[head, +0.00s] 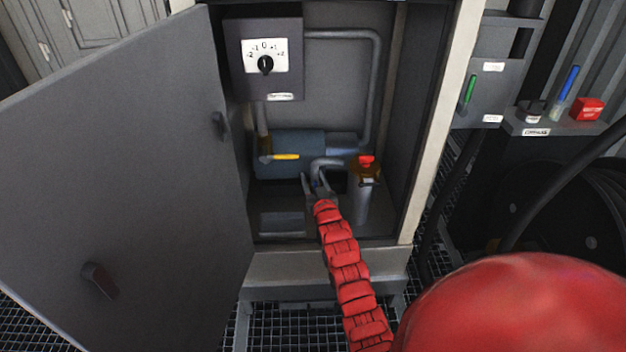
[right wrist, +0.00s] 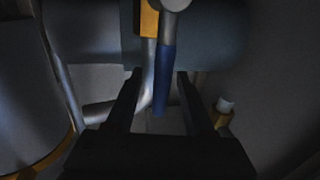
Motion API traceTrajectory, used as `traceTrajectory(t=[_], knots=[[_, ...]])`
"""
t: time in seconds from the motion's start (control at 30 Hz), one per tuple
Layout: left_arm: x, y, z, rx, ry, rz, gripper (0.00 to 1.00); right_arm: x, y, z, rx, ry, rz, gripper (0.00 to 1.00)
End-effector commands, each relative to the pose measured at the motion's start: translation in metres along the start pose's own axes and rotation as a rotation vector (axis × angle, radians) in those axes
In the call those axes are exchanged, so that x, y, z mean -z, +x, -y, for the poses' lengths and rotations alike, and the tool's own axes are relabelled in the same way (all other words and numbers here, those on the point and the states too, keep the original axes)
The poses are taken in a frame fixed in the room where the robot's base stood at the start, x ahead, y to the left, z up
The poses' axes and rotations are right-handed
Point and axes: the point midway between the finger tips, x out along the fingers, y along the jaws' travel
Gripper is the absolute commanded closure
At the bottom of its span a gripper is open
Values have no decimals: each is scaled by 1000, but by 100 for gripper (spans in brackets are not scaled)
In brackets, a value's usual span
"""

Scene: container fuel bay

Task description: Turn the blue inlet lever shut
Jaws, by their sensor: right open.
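The blue inlet lever (right wrist: 166,75) hangs from a round metal end beside a brass fitting (right wrist: 149,18) in the right wrist view. It points down the picture. My right gripper (right wrist: 158,80) is open, with one dark finger on each side of the lever's lower part; gaps show on both sides. In the head view my right gripper (head: 314,183) is low inside the open cabinet, in front of the blue-grey cylinder (head: 290,142). I cannot make out the blue lever in the head view. My left gripper is not in view.
A yellow lever (head: 285,157) lies across the cylinder. A dial box (head: 265,85) hangs above. The grey cabinet door (head: 130,160) stands open at left. A small brass fitting (right wrist: 222,119) sits near the right finger.

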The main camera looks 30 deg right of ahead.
Motion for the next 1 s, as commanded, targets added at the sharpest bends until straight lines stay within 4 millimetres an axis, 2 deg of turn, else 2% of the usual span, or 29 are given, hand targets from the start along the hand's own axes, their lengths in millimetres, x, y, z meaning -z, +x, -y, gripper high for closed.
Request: traceTrajectory(t=[0.07, 0.1, 0.3, 0.4, 1.0], knots=[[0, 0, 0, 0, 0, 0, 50, 0, 0, 0, 0, 0, 0, 47], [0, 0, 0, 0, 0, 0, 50, 0, 0, 0, 0, 0, 0, 50], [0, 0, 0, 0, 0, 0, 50, 0, 0, 0, 0, 0, 0, 86], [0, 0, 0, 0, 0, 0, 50, 0, 0, 0, 0, 0, 0, 100], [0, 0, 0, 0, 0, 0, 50, 0, 0, 0, 0, 0, 0, 100]])
